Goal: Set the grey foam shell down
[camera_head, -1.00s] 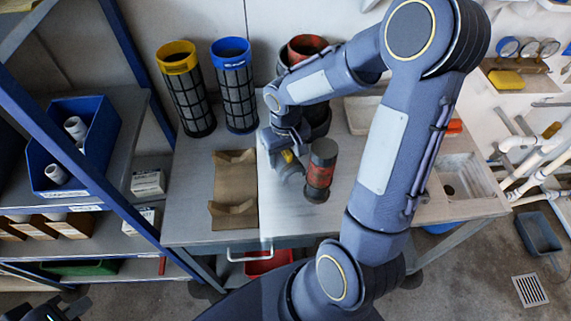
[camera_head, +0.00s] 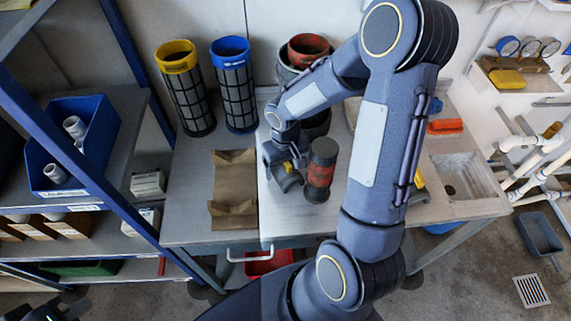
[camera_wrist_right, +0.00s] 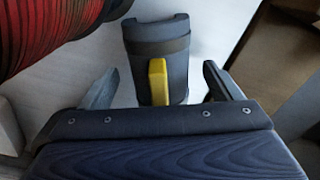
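The grey foam shell (camera_head: 289,182) is a dark curved half-sleeve with a yellow tab, at the bench's middle just left of a dark-capped red cylinder (camera_head: 319,172). It appears to rest on the pale bench top. In the right wrist view the shell (camera_wrist_right: 158,45) lies between my right gripper's (camera_wrist_right: 160,85) spread fingers, with gaps on both sides of the shell and its yellow tab. My right gripper (camera_head: 280,160) is open just behind the shell in the head view. My left gripper (camera_head: 45,312) is cut off at the bottom left; its fingers are unclear.
A brown folded holder (camera_head: 233,190) lies left of the shell. Yellow-rimmed (camera_head: 188,90) and blue-rimmed (camera_head: 236,90) mesh cylinders stand behind. The red cylinder stands close to the shell's right. A sink basin (camera_head: 463,180) is at the right. Bare bench shows in front.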

